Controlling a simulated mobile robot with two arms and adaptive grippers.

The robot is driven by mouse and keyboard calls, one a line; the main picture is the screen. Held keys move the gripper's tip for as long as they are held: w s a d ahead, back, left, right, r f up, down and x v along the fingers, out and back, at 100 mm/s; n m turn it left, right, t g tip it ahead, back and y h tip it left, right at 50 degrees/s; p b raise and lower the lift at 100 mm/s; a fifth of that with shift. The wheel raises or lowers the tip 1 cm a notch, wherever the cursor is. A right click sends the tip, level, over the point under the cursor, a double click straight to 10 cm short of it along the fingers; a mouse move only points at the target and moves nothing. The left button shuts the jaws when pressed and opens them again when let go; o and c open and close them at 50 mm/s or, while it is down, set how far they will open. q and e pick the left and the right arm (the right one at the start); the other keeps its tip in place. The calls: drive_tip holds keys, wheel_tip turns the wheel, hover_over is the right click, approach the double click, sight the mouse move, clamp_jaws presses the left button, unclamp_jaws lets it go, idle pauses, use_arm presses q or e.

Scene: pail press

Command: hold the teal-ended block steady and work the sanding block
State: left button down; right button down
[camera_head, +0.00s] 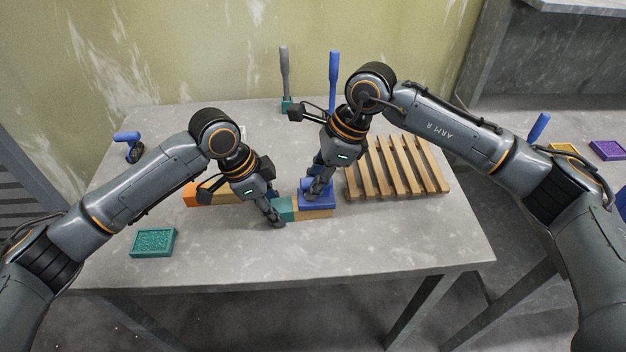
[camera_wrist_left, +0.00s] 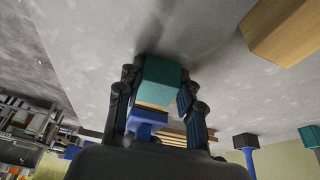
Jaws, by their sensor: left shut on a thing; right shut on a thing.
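The teal-ended block (camera_head: 285,207) lies on the grey table, its wooden part running right under the sanding block. My left gripper (camera_head: 275,222) is shut on its teal end. In the left wrist view the teal end (camera_wrist_left: 160,82) sits between the fingers. The blue sanding block (camera_head: 317,188) rests on or just above the block's wooden part; I cannot tell if they touch. My right gripper (camera_head: 313,194) is shut on the sanding block from above. The sanding block also shows partly in the left wrist view (camera_wrist_left: 150,117), behind the fingers.
An orange-ended block (camera_head: 190,196) lies left of the grippers. A slatted wooden rack (camera_head: 395,168) is close on the right. A teal textured pad (camera_head: 153,242) lies front left, a blue-handled tool (camera_head: 127,138) back left. Two upright handles (camera_head: 285,75) stand behind. The table's front is clear.

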drive_tip(key=shift+w+d+r, duration=0.1)
drive_tip(key=shift+d, duration=0.75)
drive_tip(key=shift+r, duration=0.15)
drive_tip(key=shift+r, duration=1.9)
use_arm(q)
drive_tip(key=c, duration=0.8)
unclamp_jaws()
